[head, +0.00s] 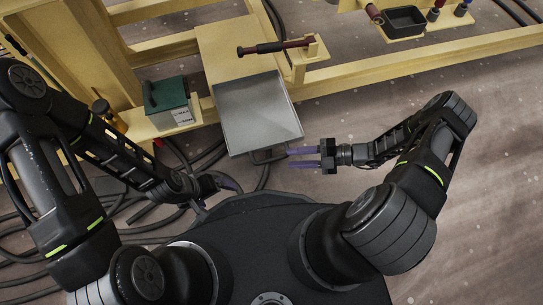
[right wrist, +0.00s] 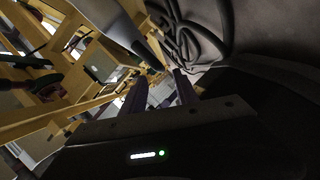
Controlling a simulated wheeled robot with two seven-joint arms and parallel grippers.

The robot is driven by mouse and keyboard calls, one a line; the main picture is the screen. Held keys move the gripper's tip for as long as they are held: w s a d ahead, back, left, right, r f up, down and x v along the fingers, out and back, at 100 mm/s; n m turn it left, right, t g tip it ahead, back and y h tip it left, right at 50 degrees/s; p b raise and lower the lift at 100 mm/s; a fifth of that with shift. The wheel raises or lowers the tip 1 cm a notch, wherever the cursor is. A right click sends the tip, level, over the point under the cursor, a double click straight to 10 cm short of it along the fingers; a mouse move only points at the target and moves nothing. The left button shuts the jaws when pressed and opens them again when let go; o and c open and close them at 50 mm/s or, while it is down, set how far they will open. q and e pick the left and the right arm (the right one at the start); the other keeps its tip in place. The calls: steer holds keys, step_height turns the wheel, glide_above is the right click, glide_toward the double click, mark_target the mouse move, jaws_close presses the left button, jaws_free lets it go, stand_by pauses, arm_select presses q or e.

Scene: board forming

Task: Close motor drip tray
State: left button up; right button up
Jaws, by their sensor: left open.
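The motor drip tray (head: 258,115) is a flat grey metal tray. It sticks out from the yellow frame toward me in the head view, with a dark loop handle (head: 262,158) on its near edge. My right gripper (head: 290,158) is just right of the handle, its two purple fingers apart and pointing left. Whether the handle's end lies between the fingertips I cannot tell. The fingers also show in the right wrist view (right wrist: 160,88), with a gap between them. My left gripper (head: 232,185) is open and empty, below and left of the tray.
A green-topped box (head: 170,103) stands on a yellow ledge left of the tray. A dark red-and-black tool (head: 275,47) lies behind it. A black bin (head: 404,21) sits at the upper right. Black cables (head: 200,160) lie on the floor at left.

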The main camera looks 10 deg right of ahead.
mark_target(280, 159)
steer(key=shift+a, duration=0.1)
steer(key=b+x, duration=0.1)
steer(key=x, duration=0.6)
steer(key=shift+w+a+f, duration=0.1)
steer(key=shift+a, duration=0.2)
steer(key=shift+c, duration=0.6)
jaws_close()
stand_by(0.6)
